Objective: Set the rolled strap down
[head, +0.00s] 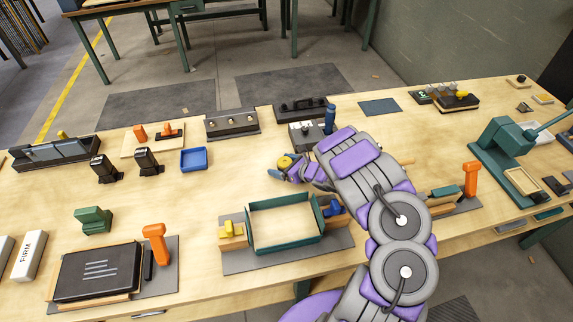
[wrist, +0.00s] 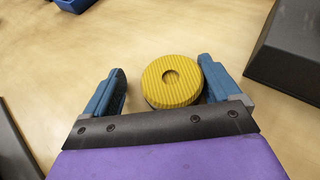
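The rolled strap (wrist: 172,80) is a yellow ribbed disc with a round hole in its middle and a dark underside. It lies between the blue fingers of my gripper (wrist: 161,67), close to the right finger, with a clear gap to the left finger. The gripper is open. In the head view the strap (head: 285,160) shows as a small yellow round at the tip of my gripper (head: 280,172), over the middle of the bench. It appears to be at the bench top, but its underside is mostly hidden.
A blue tray (head: 194,159) stands to the left on the wooden bench (head: 215,190). A grey box with knobs (head: 231,123) and a grey device with a blue cylinder (head: 305,137) stand behind. A green frame fixture (head: 284,246) is in front. Bare wood lies left of my gripper.

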